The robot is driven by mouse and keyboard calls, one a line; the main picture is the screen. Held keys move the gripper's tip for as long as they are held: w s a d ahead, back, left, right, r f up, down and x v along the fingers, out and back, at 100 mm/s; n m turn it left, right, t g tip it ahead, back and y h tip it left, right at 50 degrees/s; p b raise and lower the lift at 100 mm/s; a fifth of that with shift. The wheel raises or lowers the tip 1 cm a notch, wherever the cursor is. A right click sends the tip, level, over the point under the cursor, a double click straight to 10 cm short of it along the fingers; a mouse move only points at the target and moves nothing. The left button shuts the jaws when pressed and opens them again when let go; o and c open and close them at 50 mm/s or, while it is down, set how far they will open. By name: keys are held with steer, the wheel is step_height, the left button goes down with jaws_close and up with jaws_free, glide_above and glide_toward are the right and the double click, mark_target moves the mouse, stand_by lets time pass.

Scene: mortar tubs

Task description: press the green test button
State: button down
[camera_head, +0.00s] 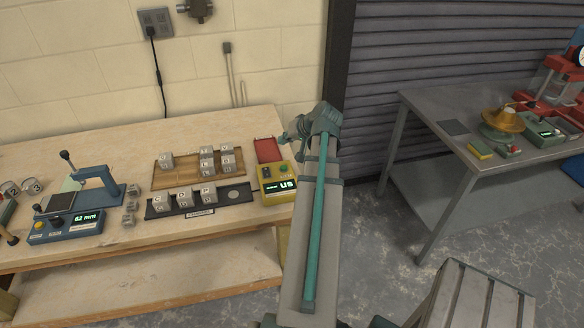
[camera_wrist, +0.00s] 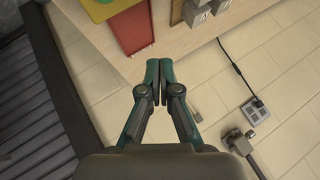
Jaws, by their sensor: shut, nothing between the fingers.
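A yellow tester box (camera_head: 279,197) with a lit display reading "US" sits at the right end of the wooden bench. A small green spot (camera_head: 284,171) on its top looks like the green button, but it is too small to be sure. A yellow edge of the box (camera_wrist: 112,10) shows at the top left of the wrist view; the button cannot be made out there. My gripper (camera_head: 285,138) is shut and empty, above the bench's right end, behind the yellow box in the picture. Its closed fingertips (camera_wrist: 152,66) point toward the bench edge near the red plate.
A red plate (camera_head: 268,150) lies behind the yellow box. To its left are a wooden tray (camera_head: 172,181) and dark rack (camera_head: 234,206) with grey cubes, and a blue gauge (camera_head: 65,230). A metal table (camera_head: 420,105) stands right, across a gap.

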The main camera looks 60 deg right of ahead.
mark_target(285, 168)
stand_by(0.4)
steer(key=shift+f+b, duration=2.6)
steer(key=shift+f, duration=1.85)
steer(key=shift+f, duration=0.15)
steer(key=shift+f+b, duration=0.25)
steer(key=shift+b, duration=0.1)
steer(key=shift+f+b, duration=0.35)
steer(key=shift+f, duration=0.1)
steer(key=shift+r, duration=0.1)
steer(key=shift+r+p, duration=0.5)
steer(key=shift+r, duration=0.3)
steer(key=shift+r+p, duration=1.45)
steer(key=shift+r, duration=1.05)
